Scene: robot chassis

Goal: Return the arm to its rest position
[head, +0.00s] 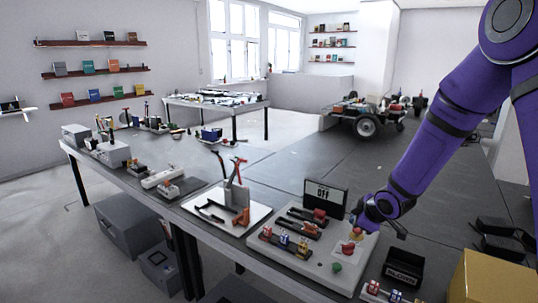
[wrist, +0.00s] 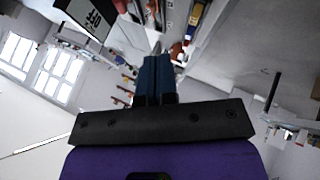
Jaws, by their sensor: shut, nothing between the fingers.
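My purple arm (head: 430,135) reaches down from the upper right in the head view. My gripper (head: 355,226) is low over the right part of a white panel board on the workbench, close to a red button (head: 347,247). I cannot tell whether it touches the button. In the wrist view my gripper (wrist: 156,62) has its blue fingers together with nothing between them. A dark display reading "Off" (head: 325,195) stands behind the board, and it also shows in the wrist view (wrist: 90,15).
The white board (head: 318,258) carries several switches and a green button (head: 336,267). A black bin (head: 403,268) and a yellow box (head: 495,278) stand at the right. A tool stand (head: 232,205) is left of the board.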

